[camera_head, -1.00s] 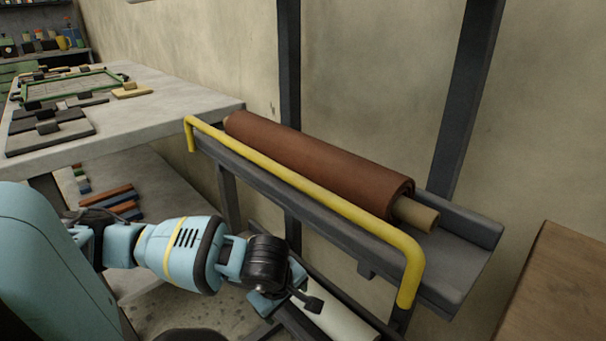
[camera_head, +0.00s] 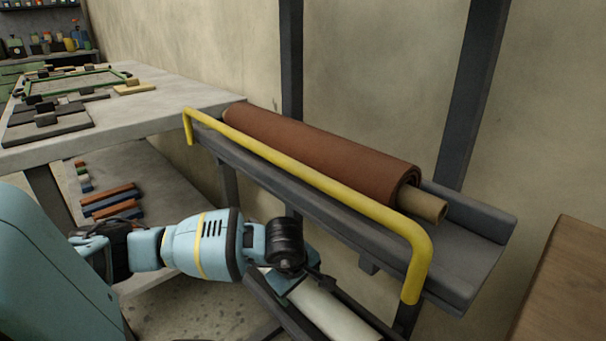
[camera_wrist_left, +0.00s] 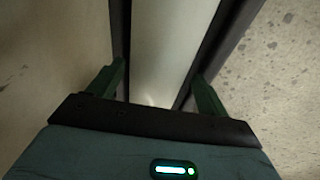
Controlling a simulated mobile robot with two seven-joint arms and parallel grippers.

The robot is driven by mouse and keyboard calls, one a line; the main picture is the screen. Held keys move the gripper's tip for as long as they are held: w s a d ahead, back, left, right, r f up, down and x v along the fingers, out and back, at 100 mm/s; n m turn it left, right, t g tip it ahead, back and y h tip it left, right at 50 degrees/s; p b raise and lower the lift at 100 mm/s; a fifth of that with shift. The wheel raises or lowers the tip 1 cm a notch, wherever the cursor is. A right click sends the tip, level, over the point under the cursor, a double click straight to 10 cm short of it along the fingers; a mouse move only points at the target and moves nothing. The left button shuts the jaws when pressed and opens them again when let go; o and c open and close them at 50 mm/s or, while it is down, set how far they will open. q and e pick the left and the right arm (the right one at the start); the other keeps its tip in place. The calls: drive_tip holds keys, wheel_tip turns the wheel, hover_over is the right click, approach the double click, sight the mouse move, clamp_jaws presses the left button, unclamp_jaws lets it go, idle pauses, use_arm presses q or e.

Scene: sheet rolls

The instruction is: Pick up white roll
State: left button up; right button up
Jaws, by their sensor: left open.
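The white roll (camera_head: 335,312) lies on the lower rack, below the shelf with the brown roll, and is partly hidden by my left arm. In the left wrist view the white roll (camera_wrist_left: 172,50) runs lengthwise up the middle, between dark rails. My left gripper (camera_wrist_left: 160,82) is open, with one green finger on each side of the roll. The fingers appear spread wider than the roll; I cannot tell how far above it they are. In the head view the left gripper (camera_head: 300,283) is mostly hidden at the wrist. My right gripper is not in view.
A brown roll (camera_head: 320,155) on a tan core lies on the upper rack (camera_head: 455,250), behind a yellow rail (camera_head: 320,183). A grey table (camera_head: 160,107) with flat boards is at left. A wooden surface (camera_head: 575,285) is at lower right.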

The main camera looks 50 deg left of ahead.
use_arm(q)
drive_tip(key=shift+x, duration=0.8)
drive_tip(key=shift+r, duration=0.1)
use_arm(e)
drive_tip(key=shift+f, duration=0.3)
use_arm(q)
drive_tip(key=c, duration=1.2)
drive_tip(key=shift+r, duration=0.1)
drive_tip(key=shift+c, duration=0.6)
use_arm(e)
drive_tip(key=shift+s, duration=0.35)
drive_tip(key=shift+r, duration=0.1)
